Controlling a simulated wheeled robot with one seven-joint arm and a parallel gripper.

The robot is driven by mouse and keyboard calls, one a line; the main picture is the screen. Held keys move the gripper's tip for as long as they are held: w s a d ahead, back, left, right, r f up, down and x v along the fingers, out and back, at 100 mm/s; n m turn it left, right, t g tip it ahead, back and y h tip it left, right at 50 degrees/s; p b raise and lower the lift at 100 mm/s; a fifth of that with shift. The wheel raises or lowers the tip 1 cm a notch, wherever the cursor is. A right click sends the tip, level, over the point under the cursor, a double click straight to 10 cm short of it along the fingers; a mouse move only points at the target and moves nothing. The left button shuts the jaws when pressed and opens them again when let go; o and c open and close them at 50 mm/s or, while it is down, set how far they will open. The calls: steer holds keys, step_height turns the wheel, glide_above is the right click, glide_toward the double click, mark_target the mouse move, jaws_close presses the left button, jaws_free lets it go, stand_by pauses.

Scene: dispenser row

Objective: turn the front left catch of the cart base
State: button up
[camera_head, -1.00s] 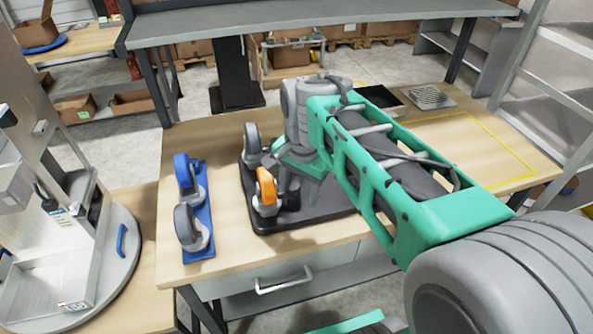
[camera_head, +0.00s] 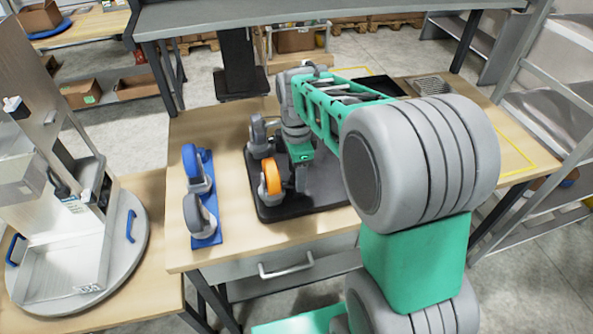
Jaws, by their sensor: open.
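The cart base is a black plate (camera_head: 318,203) lying on the wooden table with wheels pointing up. An orange-rimmed wheel (camera_head: 271,178) stands at its front left and a grey wheel (camera_head: 258,132) stands behind it. The front left catch cannot be made out clearly; it may be beside the orange wheel. My gripper (camera_head: 299,180) is open and points down over the plate, just right of the orange wheel. I cannot tell whether it touches anything. My arm hides the right part of the plate.
A blue plate (camera_head: 205,236) with two upturned casters stands left of the cart base. A metal stand on a round grey turntable (camera_head: 128,245) is at the far left. The front strip of the wooden table (camera_head: 275,235) is clear. A grey bench (camera_head: 330,15) runs behind.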

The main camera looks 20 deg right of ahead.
jaws_close()
stand_by(0.5)
steer(key=shift+n, duration=0.4)
steer(key=n, duration=0.3)
steer(key=shift+n, duration=0.3)
steer(key=n, duration=0.4)
steer(key=shift+n+b, duration=0.3)
steer(key=shift+b, duration=0.1)
steer(key=n, duration=0.4)
steer(key=shift+n, duration=2.5)
steer(key=shift+r, duration=0.1)
